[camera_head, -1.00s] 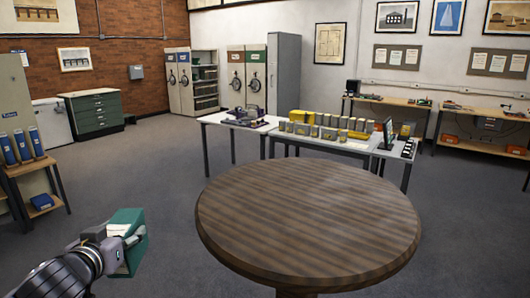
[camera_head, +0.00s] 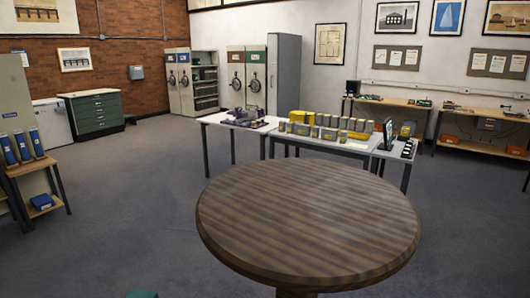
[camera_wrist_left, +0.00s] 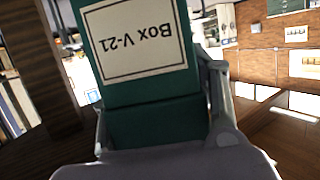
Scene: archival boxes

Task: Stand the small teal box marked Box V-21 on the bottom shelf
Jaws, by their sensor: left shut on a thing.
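The teal box (camera_wrist_left: 150,124) marked Box V-21 fills the middle of the left wrist view, with its white label (camera_wrist_left: 134,38) upside down in that picture. My left gripper (camera_wrist_left: 158,92) is shut on it, with a finger on each side. In the head view only a small teal corner of the box (camera_head: 142,294) shows at the bottom edge; my left gripper is out of that view. My right gripper is in neither view. I cannot make out the bottom shelf for certain.
A dark wooden upright (camera_wrist_left: 52,75) stands close beside the box in the left wrist view, with blurred book-like items (camera_wrist_left: 14,105) beyond it. A round wooden table (camera_head: 308,225) stands in front of me. Grey floor (camera_head: 130,200) is clear to its left.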

